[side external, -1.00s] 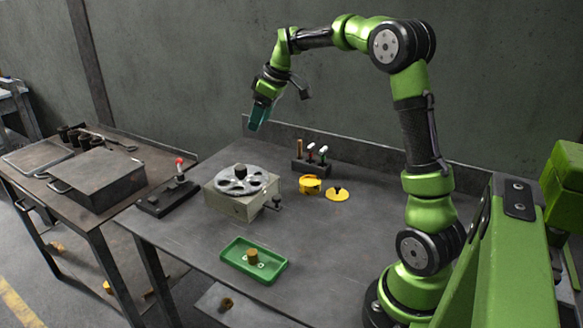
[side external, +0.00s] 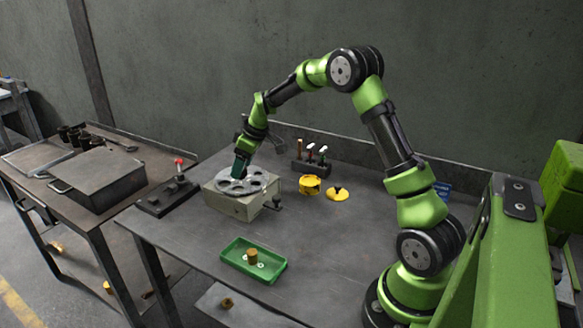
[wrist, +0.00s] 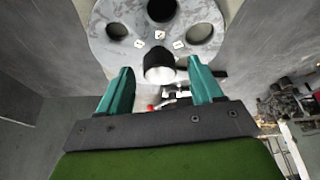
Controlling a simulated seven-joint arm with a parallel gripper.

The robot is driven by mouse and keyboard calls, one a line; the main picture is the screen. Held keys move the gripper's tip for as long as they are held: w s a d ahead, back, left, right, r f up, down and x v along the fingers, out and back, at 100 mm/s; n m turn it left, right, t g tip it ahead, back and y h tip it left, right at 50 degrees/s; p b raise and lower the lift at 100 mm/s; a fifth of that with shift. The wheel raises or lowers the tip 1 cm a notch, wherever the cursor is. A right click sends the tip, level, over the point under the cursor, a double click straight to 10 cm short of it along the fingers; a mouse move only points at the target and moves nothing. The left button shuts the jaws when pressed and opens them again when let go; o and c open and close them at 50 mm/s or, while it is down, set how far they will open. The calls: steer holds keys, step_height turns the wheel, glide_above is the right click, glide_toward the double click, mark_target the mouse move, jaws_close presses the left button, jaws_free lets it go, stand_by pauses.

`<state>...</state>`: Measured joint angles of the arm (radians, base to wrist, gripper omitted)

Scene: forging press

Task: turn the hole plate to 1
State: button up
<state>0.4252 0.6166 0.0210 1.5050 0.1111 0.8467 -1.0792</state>
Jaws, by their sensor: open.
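The hole plate (side external: 259,183) is a round grey disc with several large holes, on top of a beige box (side external: 236,207). In the wrist view the plate (wrist: 103,51) fills the top, with small white marked tiles near its centre; I cannot read them surely. A dark round knob (wrist: 159,66) stands at the plate's centre. My gripper (side external: 239,174) is right over the plate, pointing down. In the wrist view my gripper (wrist: 159,83) is open, its two teal fingers on either side of the knob. I cannot tell whether they touch it.
A lever box with a red knob (side external: 179,162) stands left of the beige box. A crank (side external: 276,202) sticks out on its right. A green tray (side external: 238,262) with a brass cylinder (side external: 252,256) lies in front. Yellow parts (side external: 309,185) and a tool rack (side external: 311,165) are behind right.

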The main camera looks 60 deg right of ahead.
steer(key=shift+w+f, duration=0.1)
steer(key=shift+f, duration=0.2)
jaws_close()
steer(key=shift+m, duration=0.3)
steer(key=m, duration=0.2)
steer(key=m+h, duration=0.2)
steer(key=m, duration=0.1)
steer(key=shift+a+m, duration=0.25)
steer(key=shift+m, duration=0.05)
steer(key=m+h, duration=0.1)
steer(key=m, duration=0.1)
steer(key=m+g+h, duration=0.1)
steer(key=m, duration=0.2)
steer(key=shift+w+m, duration=0.1)
steer(key=shift+m, duration=0.2)
stand_by(0.6)
